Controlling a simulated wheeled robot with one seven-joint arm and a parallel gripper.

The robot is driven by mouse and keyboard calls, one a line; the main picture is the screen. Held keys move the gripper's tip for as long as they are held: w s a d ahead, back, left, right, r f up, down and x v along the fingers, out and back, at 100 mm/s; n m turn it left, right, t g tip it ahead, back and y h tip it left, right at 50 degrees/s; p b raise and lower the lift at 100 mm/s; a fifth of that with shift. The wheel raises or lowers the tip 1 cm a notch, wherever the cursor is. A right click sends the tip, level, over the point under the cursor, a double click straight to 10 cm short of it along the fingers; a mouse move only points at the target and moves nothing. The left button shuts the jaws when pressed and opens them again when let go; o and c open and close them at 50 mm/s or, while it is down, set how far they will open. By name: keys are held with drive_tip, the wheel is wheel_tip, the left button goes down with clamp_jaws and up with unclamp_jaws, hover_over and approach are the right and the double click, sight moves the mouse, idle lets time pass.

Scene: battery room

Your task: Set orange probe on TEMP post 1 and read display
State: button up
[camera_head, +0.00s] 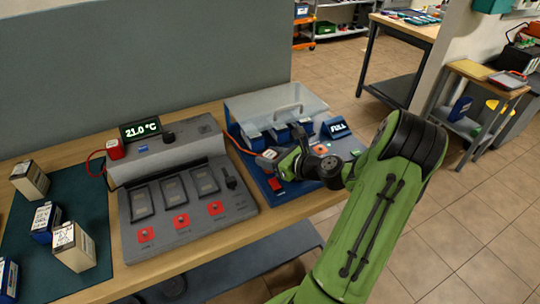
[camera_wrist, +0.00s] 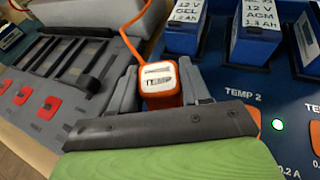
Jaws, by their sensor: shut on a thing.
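The orange probe (camera_wrist: 162,97), with a white top labelled TEMP, stands between my gripper's two fingers (camera_wrist: 160,88) in the wrist view. My gripper is shut on it. In the head view my gripper (camera_head: 283,160) holds the probe (camera_head: 269,154) over the front left of the blue charger station (camera_head: 262,180). An orange cable runs up from the probe. A TEMP 2 label (camera_wrist: 243,98) with an orange spot shows right of my gripper. TEMP post 1 is not visible, and I cannot tell whether the probe touches it. The display (camera_head: 140,129) reads 21.0 °C.
Blue batteries (camera_wrist: 258,38) stand in the station behind the probe, under a raised clear cover (camera_head: 265,103). A FULL sign (camera_head: 337,128) stands at right. A grey tester (camera_head: 190,208) with red buttons is close on the left. Boxed batteries (camera_head: 75,246) stand on a green mat (camera_head: 98,215).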

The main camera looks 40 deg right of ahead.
drive_tip(key=shift+f, duration=0.1)
idle(0.3)
drive_tip(key=shift+r, duration=0.2)
drive_tip(key=shift+r+p, duration=0.35)
drive_tip(key=shift+p, duration=0.2)
drive_tip(key=shift+r+p, duration=0.3)
drive_tip(key=shift+p, duration=0.45)
drive_tip(key=shift+f+b, duration=0.45)
drive_tip(key=shift+f, duration=0.4)
idle(0.4)
drive_tip(key=shift+r+p, duration=0.25)
drive_tip(key=shift+p, duration=0.05)
drive_tip(key=shift+r+p, duration=0.35)
drive_tip(key=shift+p, duration=0.1)
drive_tip(key=shift+r+p, duration=0.3)
drive_tip(key=shift+p, duration=0.35)
drive_tip(key=shift+f+b, duration=0.5)
drive_tip(key=shift+f, duration=0.4)
idle(0.4)
